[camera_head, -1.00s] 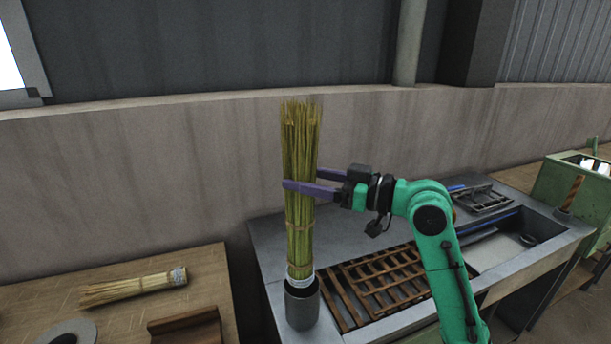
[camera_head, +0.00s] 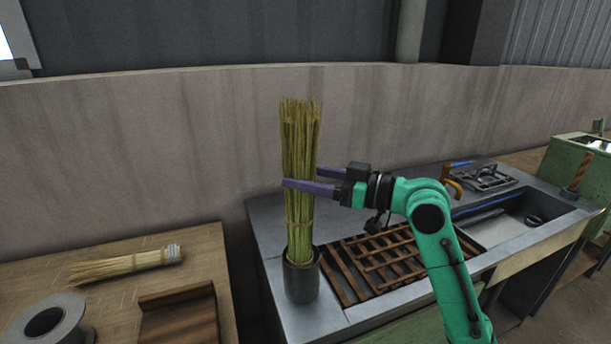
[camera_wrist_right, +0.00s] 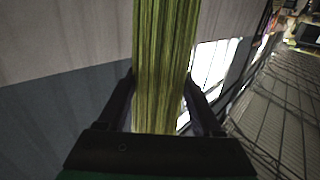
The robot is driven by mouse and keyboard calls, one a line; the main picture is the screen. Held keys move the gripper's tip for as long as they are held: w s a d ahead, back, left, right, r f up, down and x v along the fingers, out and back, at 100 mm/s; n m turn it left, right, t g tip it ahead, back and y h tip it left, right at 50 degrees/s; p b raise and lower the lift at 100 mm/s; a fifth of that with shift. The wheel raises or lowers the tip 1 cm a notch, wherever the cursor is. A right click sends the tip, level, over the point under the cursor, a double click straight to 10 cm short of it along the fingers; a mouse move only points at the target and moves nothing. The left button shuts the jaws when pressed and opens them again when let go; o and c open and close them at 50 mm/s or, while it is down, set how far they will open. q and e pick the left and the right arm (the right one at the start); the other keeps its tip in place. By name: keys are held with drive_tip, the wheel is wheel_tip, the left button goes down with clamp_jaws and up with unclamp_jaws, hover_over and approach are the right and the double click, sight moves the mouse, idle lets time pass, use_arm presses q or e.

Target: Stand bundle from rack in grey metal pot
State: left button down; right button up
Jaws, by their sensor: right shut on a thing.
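The bundle (camera_head: 299,215) of yellow-green straw stands upright in the head view, tied with a band below its middle. Its lower end is inside the grey metal pot (camera_head: 301,284), whose wall hides the white-bound foot. My right gripper (camera_head: 301,186) is shut on the bundle at about mid-height, coming from the right with its purple fingers. In the right wrist view the bundle (camera_wrist_right: 164,60) runs between the two dark fingers. The rack (camera_head: 385,262) of brown wooden slats lies on the metal bench right of the pot. My left gripper is not in view.
A wooden table (camera_head: 205,250) at the left holds a second, lying bundle (camera_head: 125,264), a grey ring-shaped spool (camera_head: 45,322) and a brown wooden block (camera_head: 180,318). A sink basin (camera_head: 510,230) lies to the right. A wall (camera_head: 150,150) stands behind the bench.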

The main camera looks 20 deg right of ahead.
drive_tip(key=o, duration=1.5)
drive_tip(key=shift+c, duration=0.2)
drive_tip(key=shift+s, duration=0.1)
drive_tip(key=shift+s+d+f, duration=0.1)
drive_tip(key=shift+s+d, duration=0.05)
drive_tip(key=shift+d, duration=0.15)
drive_tip(key=b+v, duration=0.5)
drive_tip(key=v, duration=0.9)
drive_tip(key=shift+a, duration=0.1)
